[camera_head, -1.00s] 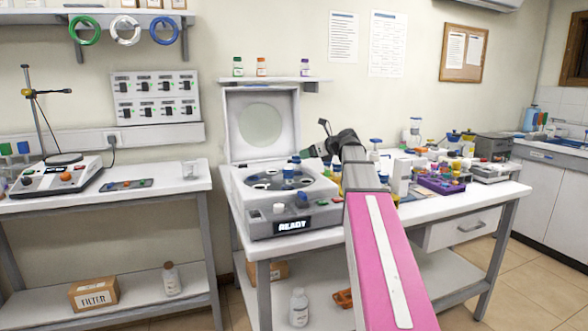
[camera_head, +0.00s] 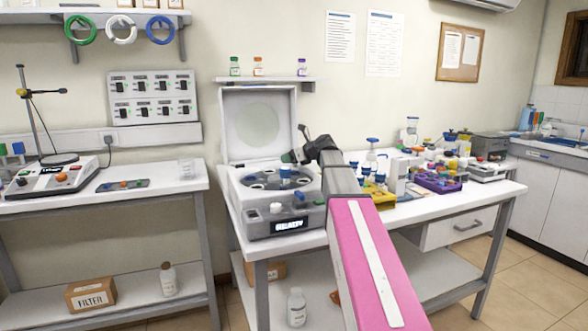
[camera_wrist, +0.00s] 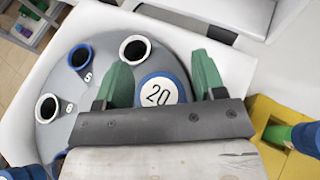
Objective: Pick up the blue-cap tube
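In the wrist view a round blue-rimmed cap with a white top marked "20" (camera_wrist: 160,92) shows between my fingers, over the grey rotor (camera_wrist: 100,88). My gripper (camera_wrist: 161,80) is open, with one green finger on each side of this cap; I cannot tell whether they touch it. The tube body below is hidden. In the head view my gripper (camera_head: 291,157) is at the right rear of the open centrifuge (camera_head: 250,217). A blue part (camera_head: 285,172) stands up on its rotor. Blue-capped tubes (camera_head: 379,178) stand in a yellow rack (camera_head: 378,197) to the right.
The centrifuge lid (camera_head: 259,125) stands open behind. The yellow rack (camera_wrist: 268,108) is close on the right in the wrist view. A purple rack (camera_head: 440,183) and other lab items crowd the right of the bench. Open holes numbered 5 and 6 (camera_wrist: 47,107) show in the rotor.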

